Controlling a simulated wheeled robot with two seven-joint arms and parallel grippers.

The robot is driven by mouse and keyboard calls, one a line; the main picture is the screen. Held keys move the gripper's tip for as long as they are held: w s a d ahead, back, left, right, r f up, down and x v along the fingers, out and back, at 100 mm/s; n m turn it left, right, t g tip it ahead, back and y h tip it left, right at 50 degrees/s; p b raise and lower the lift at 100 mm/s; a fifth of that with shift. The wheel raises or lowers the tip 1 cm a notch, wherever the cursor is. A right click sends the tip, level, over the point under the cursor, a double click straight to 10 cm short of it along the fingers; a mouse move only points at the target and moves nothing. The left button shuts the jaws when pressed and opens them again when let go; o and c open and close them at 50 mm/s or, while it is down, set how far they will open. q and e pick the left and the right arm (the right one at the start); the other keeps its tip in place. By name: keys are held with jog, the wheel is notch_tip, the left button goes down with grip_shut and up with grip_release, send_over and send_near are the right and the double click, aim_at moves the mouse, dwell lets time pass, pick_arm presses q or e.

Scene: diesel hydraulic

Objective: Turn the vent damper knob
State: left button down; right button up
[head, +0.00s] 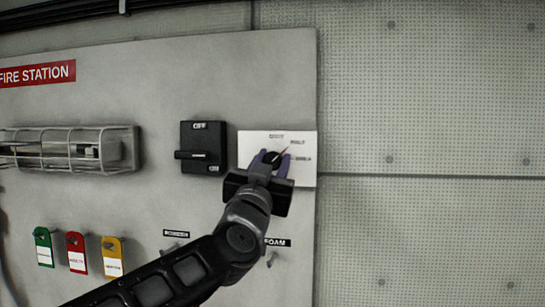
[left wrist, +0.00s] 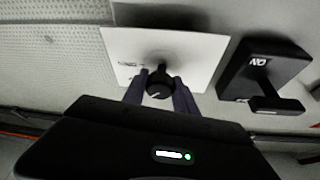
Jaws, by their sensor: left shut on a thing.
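The vent damper knob (head: 271,158) is a small round black knob on a white label plate (head: 305,172) fixed to the grey panel. In the left wrist view the knob (left wrist: 159,86) sits between the two fingertips (left wrist: 160,90), in front of the white plate (left wrist: 190,50). My right gripper is in neither view.
A black OFF/ON lever switch (head: 203,148) is just left of the plate. A wire cage (head: 70,148) is farther left. Green (head: 43,247), red (head: 76,252) and yellow (head: 112,257) tags hang at lower left. Bare perforated wall (head: 430,90) lies to the right.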

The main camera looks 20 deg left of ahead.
pick_arm(q)
jog(key=n+y, duration=0.1)
jog(key=n, duration=0.2)
jog(key=n+y+p, duration=0.1)
jog(key=n+y, duration=0.1)
jog(key=n, duration=0.1)
jog(key=shift+d+n+g, duration=0.1)
jog(key=shift+n+g, duration=0.3)
jog(key=n+g+y, duration=0.1)
jog(key=n, duration=0.2)
jog(key=n+y+p, duration=0.1)
jog(key=n+y, duration=0.1)
jog(key=n, duration=0.1)
jog(key=shift+g, duration=0.4)
jog(key=shift+f, duration=0.1)
jog(key=c, duration=1)
grip_release()
jog(key=shift+o, duration=0.2)
jog(key=shift+s, duration=0.1)
jog(key=b+v, duration=0.2)
jog(key=v, duration=0.5)
jog(key=shift+s+d, duration=0.2)
jog(key=shift+s, duration=0.05)
